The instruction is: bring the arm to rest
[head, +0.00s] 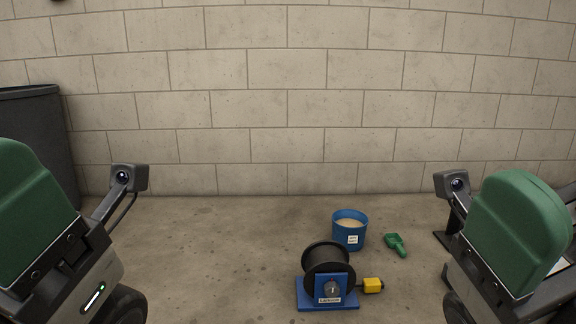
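My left arm comes in at the lower left, with a green cover, a grey link with a lit strip, and a small camera on a bracket. My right arm comes in at the lower right with the same green cover and bracket camera. Both arms are folded close at the sides of the head view. No fingers of either gripper show, and neither arm visibly touches anything on the floor.
A black reel on a blue base (311,294) with a yellow-ended piece (373,286) stands at centre right. Behind it are a blue tub (349,238) of pale material and a green scoop (395,244). A dark bin (37,135) stands left. The floor at centre left is clear.

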